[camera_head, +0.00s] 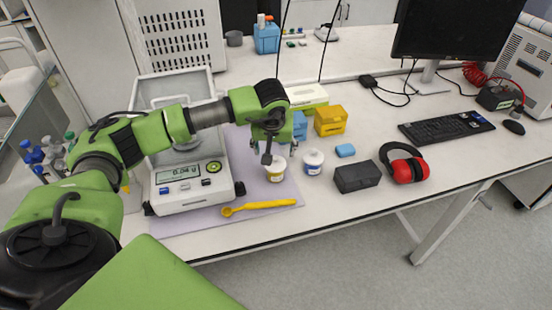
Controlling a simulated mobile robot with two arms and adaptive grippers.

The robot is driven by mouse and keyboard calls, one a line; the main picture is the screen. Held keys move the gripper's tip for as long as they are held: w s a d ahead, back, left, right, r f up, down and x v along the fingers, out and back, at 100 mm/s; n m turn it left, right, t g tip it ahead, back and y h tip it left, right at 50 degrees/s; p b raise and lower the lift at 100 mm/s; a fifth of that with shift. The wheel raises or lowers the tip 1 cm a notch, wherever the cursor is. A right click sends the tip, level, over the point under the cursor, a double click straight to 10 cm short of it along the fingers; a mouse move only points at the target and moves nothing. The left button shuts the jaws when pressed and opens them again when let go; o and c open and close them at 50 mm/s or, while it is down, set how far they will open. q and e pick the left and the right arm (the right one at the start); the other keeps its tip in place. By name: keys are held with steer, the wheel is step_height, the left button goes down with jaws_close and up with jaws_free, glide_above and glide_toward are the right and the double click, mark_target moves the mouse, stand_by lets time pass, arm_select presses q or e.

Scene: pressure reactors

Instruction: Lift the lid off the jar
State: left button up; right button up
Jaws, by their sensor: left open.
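A small white jar with a yellow label (275,171) stands upright on the lilac mat (225,222), right of the balance. A second white jar with a blue label (312,165) stands just right of it, with a white top. My left gripper (277,152) is open and points down, over or just behind the yellow-labelled jar. It partly hides that jar's top, and I cannot tell whether the fingers touch it. My right gripper is not in view.
The balance (180,195) stands left of the jars, with a yellow spoon (258,207) in front. The table's front edge is clear.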

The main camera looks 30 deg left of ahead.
mark_target(275, 158)
arm_select(q)
steer(key=shift+p+x, duration=0.5)
steer(key=shift+x, duration=0.45)
steer(key=p+x, duration=0.1)
steer(key=x, duration=0.2)
steer(key=shift+f+p, duration=0.2)
steer(key=shift+p, duration=0.2)
steer(key=shift+w+f, duration=0.2)
steer(key=shift+f, duration=0.35)
steer(key=c, duration=0.8)
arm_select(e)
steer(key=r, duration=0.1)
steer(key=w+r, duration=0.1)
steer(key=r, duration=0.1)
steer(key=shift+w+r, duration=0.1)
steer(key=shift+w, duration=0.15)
